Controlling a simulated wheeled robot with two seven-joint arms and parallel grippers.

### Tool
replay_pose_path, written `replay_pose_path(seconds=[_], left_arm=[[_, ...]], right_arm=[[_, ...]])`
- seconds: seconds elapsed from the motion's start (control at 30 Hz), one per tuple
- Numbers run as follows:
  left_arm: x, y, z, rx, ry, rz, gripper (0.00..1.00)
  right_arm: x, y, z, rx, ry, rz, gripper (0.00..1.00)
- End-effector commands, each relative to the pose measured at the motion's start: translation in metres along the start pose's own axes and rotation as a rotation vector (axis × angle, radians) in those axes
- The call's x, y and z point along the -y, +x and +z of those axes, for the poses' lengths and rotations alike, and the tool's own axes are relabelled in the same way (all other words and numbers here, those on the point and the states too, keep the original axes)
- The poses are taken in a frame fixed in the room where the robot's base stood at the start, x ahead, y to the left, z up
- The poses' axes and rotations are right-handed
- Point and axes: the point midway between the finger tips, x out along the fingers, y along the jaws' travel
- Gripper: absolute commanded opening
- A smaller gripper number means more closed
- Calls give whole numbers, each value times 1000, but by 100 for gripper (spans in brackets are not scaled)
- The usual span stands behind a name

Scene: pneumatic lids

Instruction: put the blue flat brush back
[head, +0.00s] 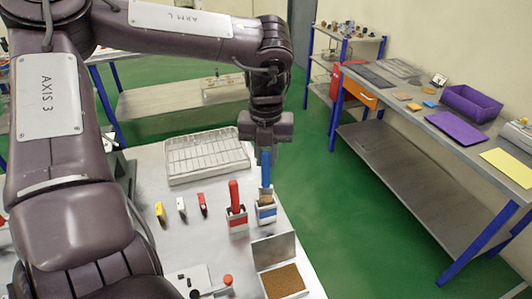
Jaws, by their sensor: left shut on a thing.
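The blue flat brush (265,174) hangs upright, handle up, in my left gripper (265,152), which points down and is shut on its handle. Its tan bristle end is at the mouth of a small holder with a blue front (266,214) on the white table. I cannot tell how far the bristles are inside it. My right gripper is not in view.
A red brush (234,194) stands in a red-fronted holder (237,221) close on the left. A wire rack (207,155) lies behind. An open box with brown filling (282,281) sits in front. Small red, white and yellow items (181,207) lie left.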

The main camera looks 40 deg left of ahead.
Motion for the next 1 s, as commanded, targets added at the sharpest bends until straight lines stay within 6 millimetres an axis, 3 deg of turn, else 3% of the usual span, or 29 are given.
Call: replay_pose_path(seconds=[0.03, 0.07, 0.2, 0.57, 0.67, 0.73, 1.0], left_arm=[[0, -1, 0, 1, 0, 0, 0], [0, 0, 0, 0, 0, 0, 22], [0, -1, 0, 0, 0, 0, 40], [0, -7, 0, 0, -1, 0, 41], [0, -20, 0, 2, -1, -1, 41], [1, -28, 2, 7, 0, 0, 41], [0, -89, 1, 7, -3, 0, 41]], right_arm=[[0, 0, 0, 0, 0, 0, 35], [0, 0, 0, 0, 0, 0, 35], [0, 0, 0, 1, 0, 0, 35], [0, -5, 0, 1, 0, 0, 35], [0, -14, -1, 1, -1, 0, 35], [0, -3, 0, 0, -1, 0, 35], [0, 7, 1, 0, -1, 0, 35]])
